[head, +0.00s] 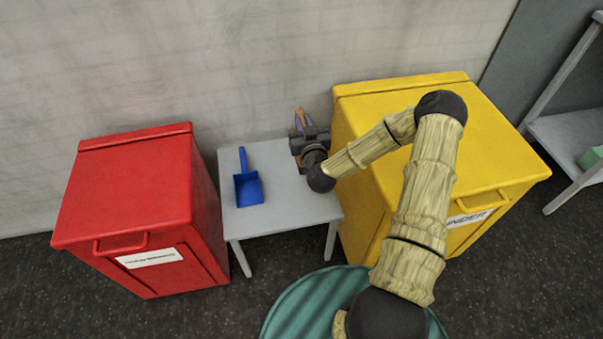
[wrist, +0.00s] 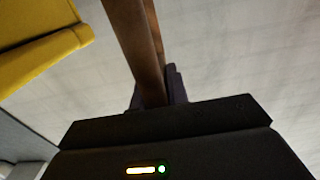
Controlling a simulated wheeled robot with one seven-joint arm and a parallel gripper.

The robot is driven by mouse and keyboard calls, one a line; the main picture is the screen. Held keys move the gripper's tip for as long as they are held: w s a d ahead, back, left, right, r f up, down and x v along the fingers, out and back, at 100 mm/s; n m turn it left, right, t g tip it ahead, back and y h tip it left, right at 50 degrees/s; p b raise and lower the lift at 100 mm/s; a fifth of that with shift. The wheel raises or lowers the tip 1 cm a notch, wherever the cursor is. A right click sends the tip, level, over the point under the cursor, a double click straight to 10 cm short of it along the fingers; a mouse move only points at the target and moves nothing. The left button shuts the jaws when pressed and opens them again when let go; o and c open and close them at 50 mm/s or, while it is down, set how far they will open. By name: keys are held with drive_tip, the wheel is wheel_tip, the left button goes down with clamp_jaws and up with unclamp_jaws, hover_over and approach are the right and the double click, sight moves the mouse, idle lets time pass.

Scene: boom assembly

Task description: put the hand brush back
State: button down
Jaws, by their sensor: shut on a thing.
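My gripper (head: 301,130) is above the back right part of a small grey table (head: 290,207), beside the yellow bin. It is shut on the hand brush, whose brown wooden part (head: 299,118) shows at the fingers. In the wrist view the brown brush (wrist: 146,55) rises from between the dark fingers (wrist: 155,97). The rest of the brush is hidden by the gripper or out of frame. A blue dustpan (head: 248,188) lies on the left half of the table, apart from my gripper.
A red bin (head: 130,195) stands left of the table. A yellow bin (head: 430,130) stands close on its right and also shows in the wrist view (wrist: 40,45). A pale wall (head: 240,60) is behind. The table's front middle is clear. A grey shelf (head: 570,130) stands far right.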

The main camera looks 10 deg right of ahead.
wheel_tip(320, 180, down, 6)
drive_tip(key=shift+f+b, duration=0.1)
drive_tip(key=shift+b, duration=0.75)
drive_tip(key=shift+f+b, duration=0.6)
drive_tip(key=shift+f, duration=1.3)
drive_tip(key=c, duration=1.8)
unclamp_jaws()
drive_tip(key=shift+f, duration=0.15)
drive_tip(key=o, duration=0.4)
drive_tip(key=shift+o, duration=0.2)
drive_tip(key=shift+s, duration=0.2)
